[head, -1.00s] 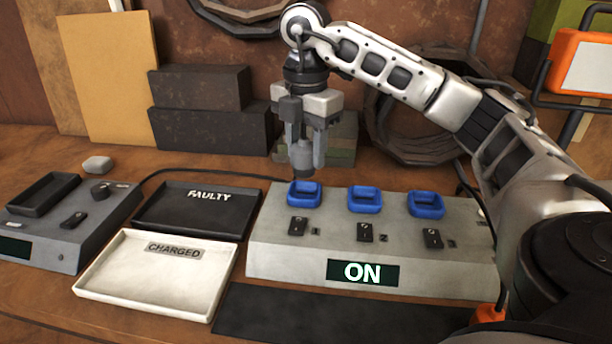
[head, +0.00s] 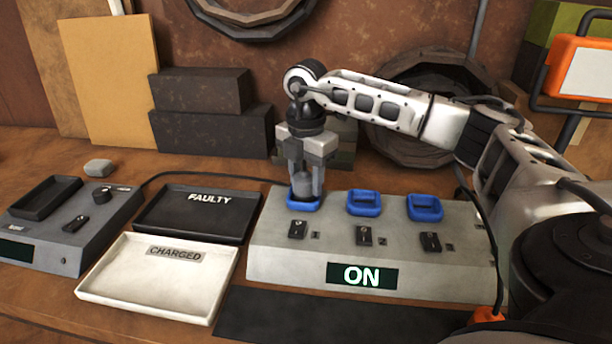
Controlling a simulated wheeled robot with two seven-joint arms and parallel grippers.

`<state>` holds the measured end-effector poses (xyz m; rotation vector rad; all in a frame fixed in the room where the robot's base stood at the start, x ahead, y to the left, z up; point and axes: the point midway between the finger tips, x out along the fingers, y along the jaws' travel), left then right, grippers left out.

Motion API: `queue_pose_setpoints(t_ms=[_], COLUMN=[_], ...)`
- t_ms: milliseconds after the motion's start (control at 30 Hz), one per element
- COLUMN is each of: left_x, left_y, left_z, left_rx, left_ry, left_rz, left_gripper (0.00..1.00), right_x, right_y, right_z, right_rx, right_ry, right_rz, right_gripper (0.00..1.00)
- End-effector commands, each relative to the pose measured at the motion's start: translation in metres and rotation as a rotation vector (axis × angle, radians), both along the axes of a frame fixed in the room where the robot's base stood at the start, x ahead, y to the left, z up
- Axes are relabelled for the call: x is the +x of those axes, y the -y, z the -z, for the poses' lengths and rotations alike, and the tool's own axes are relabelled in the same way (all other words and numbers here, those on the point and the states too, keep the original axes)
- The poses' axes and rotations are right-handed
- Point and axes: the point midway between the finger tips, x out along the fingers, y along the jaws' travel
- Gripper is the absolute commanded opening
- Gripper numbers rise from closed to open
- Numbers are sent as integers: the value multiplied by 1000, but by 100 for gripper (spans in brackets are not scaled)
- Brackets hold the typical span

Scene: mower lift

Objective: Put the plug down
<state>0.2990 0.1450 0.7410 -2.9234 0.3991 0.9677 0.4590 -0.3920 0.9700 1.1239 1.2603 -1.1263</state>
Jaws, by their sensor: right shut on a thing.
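My right gripper (head: 304,188) points straight down over the left end of the grey charging box (head: 300,262). It is shut on a grey cylindrical piece (head: 303,186), which I take to be the held plug. The piece's lower end is at the leftmost blue socket (head: 303,205). The fingers and the socket rim hide how deep it sits. The middle (head: 364,203) and right (head: 425,207) blue sockets have no gripper at them. An orange cable end (head: 487,314) shows at the lower right, partly hidden by my arm. My left gripper is out of view.
The box's display (head: 362,275) reads ON. Left of it are a black FAULTY tray (head: 170,229) and a white CHARGED tray (head: 150,282), both empty. A grey tester (head: 60,250) stands far left. A black mat (head: 300,318) lies in front.

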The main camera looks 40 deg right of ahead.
Motion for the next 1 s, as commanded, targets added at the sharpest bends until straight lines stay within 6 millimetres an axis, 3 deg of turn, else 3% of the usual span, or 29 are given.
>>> queue_pose_setpoints(t_ms=[167,200,267,567,700,1000], left_x=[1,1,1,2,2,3], left_y=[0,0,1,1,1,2], left_z=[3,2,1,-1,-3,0], left_rx=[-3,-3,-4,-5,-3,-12], left_ry=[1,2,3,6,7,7], left_rz=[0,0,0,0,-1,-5], left_gripper=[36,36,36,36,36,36], right_x=[0,0,0,0,1,1], right_y=[0,0,0,0,0,-1], right_z=[7,7,6,4,-8,-71], right_rx=[1,1,1,0,0,2], right_ry=[0,0,0,0,3,6], right_rz=[-1,-1,-1,-1,0,0], right_gripper=[17,47,63,63,63,63])
